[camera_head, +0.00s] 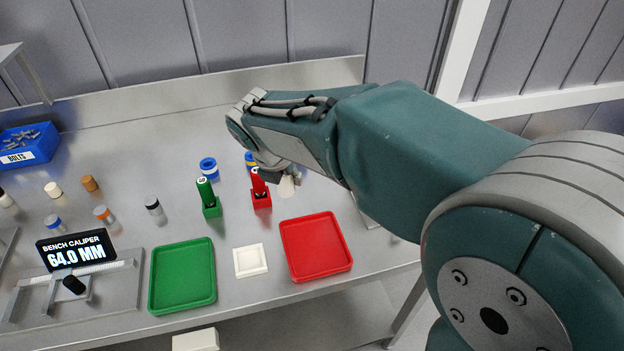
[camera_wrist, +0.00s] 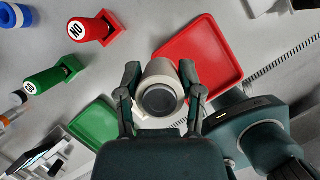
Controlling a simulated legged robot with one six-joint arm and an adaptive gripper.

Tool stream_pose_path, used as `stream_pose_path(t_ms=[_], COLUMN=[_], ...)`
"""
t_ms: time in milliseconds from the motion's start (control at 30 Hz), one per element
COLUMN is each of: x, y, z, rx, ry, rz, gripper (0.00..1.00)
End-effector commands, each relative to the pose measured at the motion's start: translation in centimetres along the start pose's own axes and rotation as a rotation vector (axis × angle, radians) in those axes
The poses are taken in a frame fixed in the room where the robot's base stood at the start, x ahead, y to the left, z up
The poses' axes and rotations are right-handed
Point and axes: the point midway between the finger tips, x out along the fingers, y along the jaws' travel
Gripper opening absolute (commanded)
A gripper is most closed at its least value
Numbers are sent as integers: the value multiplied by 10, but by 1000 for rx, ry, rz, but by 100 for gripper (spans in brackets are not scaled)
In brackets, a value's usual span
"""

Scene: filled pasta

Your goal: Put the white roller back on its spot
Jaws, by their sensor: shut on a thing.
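The white roller (camera_wrist: 160,72) is between the two fingers of my gripper (camera_wrist: 159,76), which is shut on it. Its dark round end faces the wrist camera. In the head view the white roller (camera_head: 287,186) is partly hidden below my gripper (camera_head: 281,178), beside the red stamp-like piece (camera_head: 260,190) marked NO. It seems to be above the bench, but the height is hard to tell. A small white square tray (camera_head: 237,262) lies empty between a green tray (camera_head: 153,285) and a red tray (camera_head: 287,255).
A green piece (camera_head: 208,198) stands left of the red one. Blue-banded rollers (camera_head: 209,168) stand behind them. A blue bolts bin (camera_head: 38,152) is far left.

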Motion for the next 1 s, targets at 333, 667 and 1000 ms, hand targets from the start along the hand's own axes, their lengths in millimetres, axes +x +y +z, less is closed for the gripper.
stream_pose_path(t_ms=[333, 667, 1000], x=[61, 120, 155], y=[-5, -9, -10], z=[55, 76, 73], rx=[5, 1, -1], ry=[2, 1, 3], rz=[-5, -4, -5], gripper=[0, 0, 0])
